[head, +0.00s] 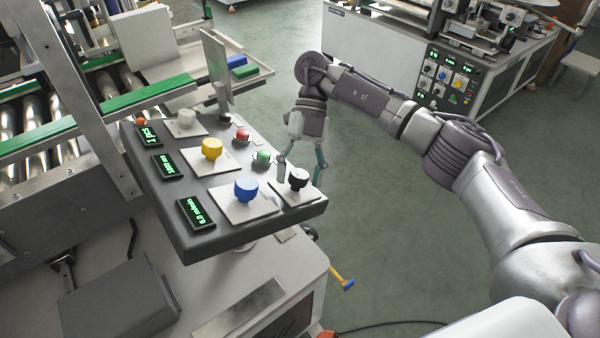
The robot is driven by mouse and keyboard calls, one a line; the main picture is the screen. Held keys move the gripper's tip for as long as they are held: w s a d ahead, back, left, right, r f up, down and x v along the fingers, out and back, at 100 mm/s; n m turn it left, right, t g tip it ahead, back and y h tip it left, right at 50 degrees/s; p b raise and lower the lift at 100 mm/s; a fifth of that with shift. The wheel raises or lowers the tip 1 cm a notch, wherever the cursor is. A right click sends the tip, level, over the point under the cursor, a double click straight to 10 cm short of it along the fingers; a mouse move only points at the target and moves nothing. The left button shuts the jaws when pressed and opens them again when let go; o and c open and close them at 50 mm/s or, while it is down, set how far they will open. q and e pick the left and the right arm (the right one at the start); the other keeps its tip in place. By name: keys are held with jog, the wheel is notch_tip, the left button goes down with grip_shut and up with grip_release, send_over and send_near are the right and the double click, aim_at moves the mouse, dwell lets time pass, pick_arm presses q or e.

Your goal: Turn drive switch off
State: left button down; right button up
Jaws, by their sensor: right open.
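The control panel (215,222) is a dark sloped box with knobs, buttons and green displays. A black rotary knob (298,180) on a pale plate sits at its near right corner; it appears to be the drive switch, but I cannot read its label. My right gripper (300,174) points down at this knob with its fingers open, one at the left of the knob and one at the right. I cannot tell whether the fingers touch it. The knob's pointer direction is too small to tell. My left gripper is not in view.
A blue knob (246,188), a yellow knob (212,149) and a white knob (185,118) line the panel. A green button (262,157) and a red button (242,137) sit close to the gripper. Another machine (448,82) stands behind. Open floor lies right of the panel.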

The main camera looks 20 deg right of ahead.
jog(key=v, duration=0.7)
jog(key=shift+r, duration=0.2)
jog(key=shift+w, duration=0.1)
dwell(0.3)
